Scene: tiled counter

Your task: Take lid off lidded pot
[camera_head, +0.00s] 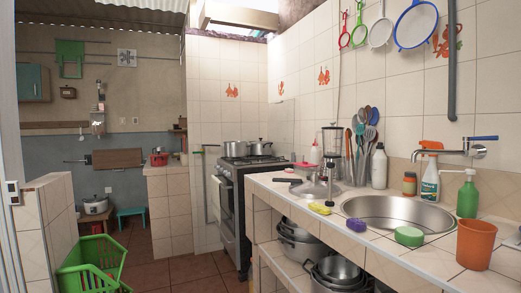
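Two silvery pots stand on the stove in the background: a left pot (233,149) and a right pot (257,147), which seems to have a lid with a knob. A low metal pan (315,187) that seems to be covered, with a dark handle to its left, sits on the tiled counter. A pale lidded pot or cooker (96,205) stands low at the far left. I cannot tell which of these is the lidded pot of the task. My gripper is not in view.
The tiled counter (385,258) runs along the right with a round sink (398,211), an orange cup (475,243), a green bottle (467,198) and sponges. Several pots sit on the shelf below. A green crate (90,262) is at lower left. Tiled floor (180,272) lies clear between.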

